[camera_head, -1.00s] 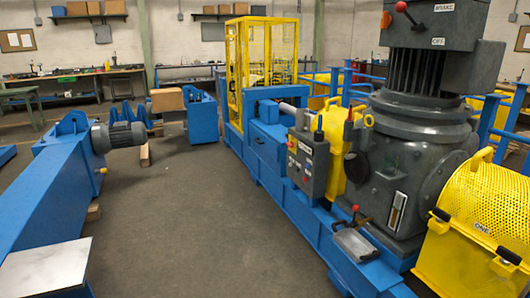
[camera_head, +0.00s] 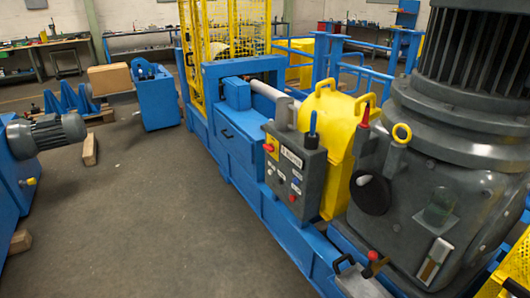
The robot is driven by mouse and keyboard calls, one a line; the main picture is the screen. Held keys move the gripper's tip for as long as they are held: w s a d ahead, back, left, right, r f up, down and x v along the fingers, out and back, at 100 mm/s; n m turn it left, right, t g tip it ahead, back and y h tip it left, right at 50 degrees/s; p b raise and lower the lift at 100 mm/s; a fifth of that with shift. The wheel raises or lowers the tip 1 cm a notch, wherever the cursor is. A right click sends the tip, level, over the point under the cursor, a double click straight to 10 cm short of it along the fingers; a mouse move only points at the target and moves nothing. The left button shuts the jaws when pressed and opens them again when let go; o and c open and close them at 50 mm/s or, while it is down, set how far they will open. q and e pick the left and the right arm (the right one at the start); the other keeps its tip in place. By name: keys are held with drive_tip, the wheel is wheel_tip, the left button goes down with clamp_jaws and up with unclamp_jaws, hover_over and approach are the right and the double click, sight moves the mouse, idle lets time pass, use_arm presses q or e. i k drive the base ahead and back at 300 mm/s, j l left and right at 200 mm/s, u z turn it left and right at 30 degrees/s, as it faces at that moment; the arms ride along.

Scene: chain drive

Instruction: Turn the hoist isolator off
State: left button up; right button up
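A grey control box (camera_head: 296,178) stands on the near side of the blue machine frame, right of the middle. Its face has a red rotary knob on a yellow plate (camera_head: 270,147), a white label too small to read, and several small buttons. A blue-topped lever (camera_head: 312,128) stands upright at the top of the box. I cannot tell for sure which control is the hoist isolator, nor read its position. Neither of my grippers is in view.
A grey gearbox and motor (camera_head: 430,190) fill the right side. A yellow guard (camera_head: 333,112) stands behind the box. A red-knobbed lever (camera_head: 374,257) rises low in front. The floor (camera_head: 150,220) left of the machine is clear, up to a grey motor (camera_head: 50,133).

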sight(271, 148)
drive_tip(key=i+j+z, duration=0.15)
drive_tip(key=i+j, duration=0.3)
drive_tip(key=i+j+z, duration=0.15)
drive_tip(key=i+j, duration=0.3)
drive_tip(key=j, duration=0.2)
